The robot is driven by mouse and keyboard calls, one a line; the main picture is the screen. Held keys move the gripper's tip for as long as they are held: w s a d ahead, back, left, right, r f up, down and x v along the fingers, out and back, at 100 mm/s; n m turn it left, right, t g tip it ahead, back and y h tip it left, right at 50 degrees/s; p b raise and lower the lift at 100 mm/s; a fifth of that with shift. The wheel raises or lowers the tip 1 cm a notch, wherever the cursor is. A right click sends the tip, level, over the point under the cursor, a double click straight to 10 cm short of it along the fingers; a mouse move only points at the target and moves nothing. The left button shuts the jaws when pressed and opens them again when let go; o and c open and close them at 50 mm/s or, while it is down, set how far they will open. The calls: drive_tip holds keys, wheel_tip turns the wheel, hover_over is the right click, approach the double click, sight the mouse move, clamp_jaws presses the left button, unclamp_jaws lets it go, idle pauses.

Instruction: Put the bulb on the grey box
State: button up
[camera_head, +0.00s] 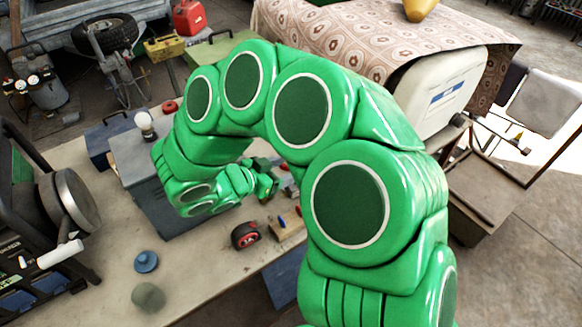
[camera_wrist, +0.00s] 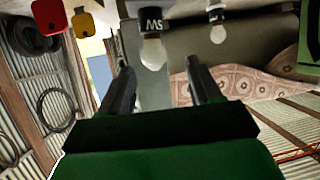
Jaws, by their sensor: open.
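My gripper (camera_head: 268,182) is beside the box, low over the bench, facing right and away from the box. In the wrist view, which is upside down, my gripper (camera_wrist: 160,88) is open. A bulb (camera_wrist: 153,50) with lettering on its dark base shows between the fingers, ahead and not gripped. A second bulb (camera_wrist: 217,28) is a little farther off. My arm hides these two in the head view.
A red-and-black tape measure (camera_head: 245,235), a wooden block (camera_head: 287,227), a blue knob (camera_head: 146,261) and a grey lump (camera_head: 148,296) lie on the bench (camera_head: 185,275). A dark machine (camera_head: 60,225) stands left. Red (camera_wrist: 48,15) and yellow (camera_wrist: 86,25) pieces show at the wrist view's edge.

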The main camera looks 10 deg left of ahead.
drive_tip(key=v, duration=0.7)
idle(0.3)
